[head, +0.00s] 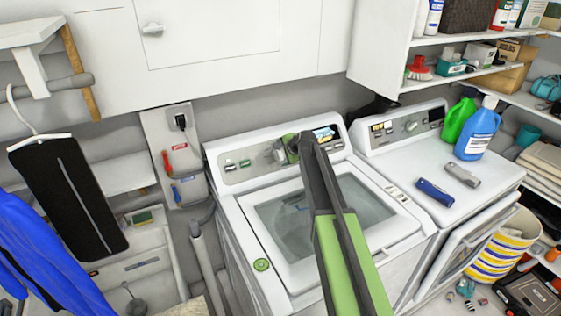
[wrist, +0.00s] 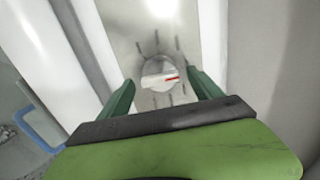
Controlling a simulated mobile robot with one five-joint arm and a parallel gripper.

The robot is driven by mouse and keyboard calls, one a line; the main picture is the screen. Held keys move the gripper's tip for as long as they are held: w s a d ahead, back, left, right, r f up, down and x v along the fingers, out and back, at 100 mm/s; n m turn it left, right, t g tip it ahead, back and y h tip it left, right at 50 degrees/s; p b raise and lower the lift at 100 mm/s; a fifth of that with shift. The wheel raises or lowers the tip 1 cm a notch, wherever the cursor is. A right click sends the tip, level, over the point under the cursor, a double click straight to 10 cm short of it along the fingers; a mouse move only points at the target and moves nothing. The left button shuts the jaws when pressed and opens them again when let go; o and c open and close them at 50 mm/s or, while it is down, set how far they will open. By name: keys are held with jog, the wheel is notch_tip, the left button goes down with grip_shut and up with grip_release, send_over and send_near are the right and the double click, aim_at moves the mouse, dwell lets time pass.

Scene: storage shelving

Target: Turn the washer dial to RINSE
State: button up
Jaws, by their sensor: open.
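The washer (head: 230,205) stands in the middle of the head view, with a glass lid and a sloped control panel at its back. In the wrist view its dial (wrist: 158,74) is a pale round knob with a raised grip bar and a red mark pointing right. Dark tick lines surround it; no RINSE label is readable. My gripper (wrist: 161,80) is open, with one green finger on each side of the dial. I cannot tell whether either finger touches it. In the head view my gripper (head: 291,149) is at the panel, and my arm partly covers that area.
A dryer (head: 395,150) stands to the right, with a blue bottle (head: 477,130) and a green bottle (head: 458,117) on top. Its front door (head: 465,250) hangs open. A wall cabinet (head: 205,30) overhangs the back. A sink (head: 140,262) is at left.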

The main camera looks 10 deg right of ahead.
jog(key=shift+w+f, duration=0.2)
jog(key=c, duration=1.2)
jog(key=shift+s+a, duration=0.1)
jog(key=shift+a, duration=0.3)
jog(key=shift+c, duration=0.9)
jog(key=shift+d, duration=0.3)
